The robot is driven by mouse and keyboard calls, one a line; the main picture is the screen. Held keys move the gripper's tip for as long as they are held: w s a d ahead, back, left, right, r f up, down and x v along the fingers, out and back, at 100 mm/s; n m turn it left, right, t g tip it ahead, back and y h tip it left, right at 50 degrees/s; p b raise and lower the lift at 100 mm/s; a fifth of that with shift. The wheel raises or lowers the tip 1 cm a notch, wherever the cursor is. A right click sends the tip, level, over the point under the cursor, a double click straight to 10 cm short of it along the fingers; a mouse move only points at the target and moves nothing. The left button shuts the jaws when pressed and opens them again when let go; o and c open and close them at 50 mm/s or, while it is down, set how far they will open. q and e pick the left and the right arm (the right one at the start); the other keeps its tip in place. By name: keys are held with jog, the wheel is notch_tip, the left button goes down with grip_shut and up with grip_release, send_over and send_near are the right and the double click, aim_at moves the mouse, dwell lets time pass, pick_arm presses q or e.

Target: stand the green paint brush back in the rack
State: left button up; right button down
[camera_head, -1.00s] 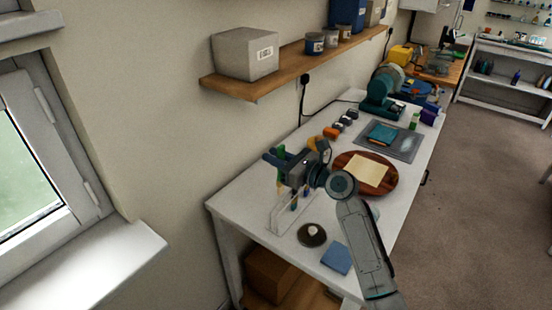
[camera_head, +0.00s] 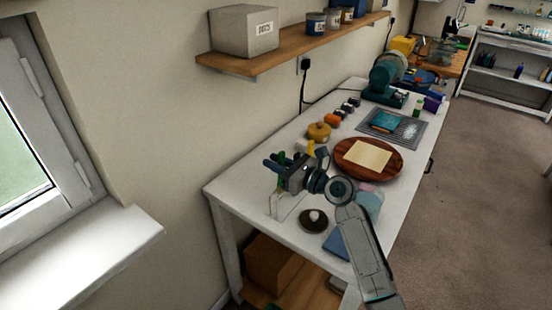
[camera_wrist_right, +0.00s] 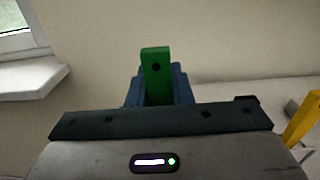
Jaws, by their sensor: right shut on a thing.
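The green paint brush (camera_wrist_right: 157,75) stands between the two blue fingers of my right gripper (camera_wrist_right: 158,88) in the right wrist view, its holed handle end upward. In the head view, my right gripper (camera_head: 275,168) is shut on the brush (camera_head: 281,184) above the left end of the rack (camera_head: 291,209). The rack is a pale, see-through stand near the table's left edge, partly hidden by the gripper. I cannot tell whether the brush's lower end is inside a slot. My left gripper is not in view.
A dark round disc (camera_head: 313,219) and a blue cloth (camera_head: 337,244) lie close to the rack. A round wooden board (camera_head: 393,170) with a paper sheet lies further along the white table (camera_head: 238,184). A shelf (camera_head: 290,50) on the wall overhangs the back. A yellow item (camera_wrist_right: 303,118) stands to the right in the wrist view.

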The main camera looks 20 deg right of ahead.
aim_at(283, 155)
jog(key=shift+f+b, duration=0.9)
jog(key=shift+f, duration=1.2)
jog(key=c, duration=0.7)
grip_release()
notch_tip(283, 155, up, 8)
jog(key=p, duration=0.9)
jog(key=shift+r, duration=0.1)
